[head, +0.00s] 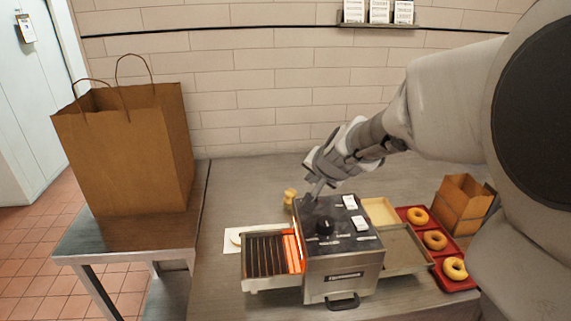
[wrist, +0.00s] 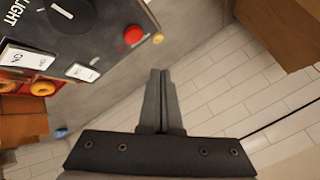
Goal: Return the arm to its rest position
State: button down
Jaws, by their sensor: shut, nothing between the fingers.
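My arm reaches in from the right in the head view. My gripper (head: 313,190) is just above the back left of the toaster's top panel, pointing down. In the wrist view my gripper (wrist: 160,75) has its two fingers together with nothing between them. The toaster (head: 340,250) is a metal box with a dark top, a black knob (head: 325,227) and white switches. Its left opening glows orange over a rack (head: 268,254). The wrist view shows the panel's red button (wrist: 134,36) close to the left of the fingers. I cannot tell whether the fingertips touch the panel.
A red tray (head: 447,262) with bagels lies right of the toaster, near a small brown box (head: 462,204). A large paper bag (head: 130,150) stands on the left table. A small wooden object (head: 290,196) stands behind the toaster. The brick wall (head: 260,90) is behind.

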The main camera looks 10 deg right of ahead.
jog(key=shift+r, duration=0.55)
jog(key=s+r+n+g, duration=0.1)
jog(key=s+n, duration=0.3)
jog(key=s, duration=0.9)
jog(key=s+r+n+g+h, duration=0.1)
jog(key=s+r+n+g, duration=0.1)
jog(key=s, duration=1.2)
jog(key=shift+n+g, duration=0.3)
jog(key=shift+n, duration=0.6)
jog(key=c, duration=1.6)
grip_release()
jog(key=shift+d+r, duration=0.1)
jog(key=shift+r, duration=0.05)
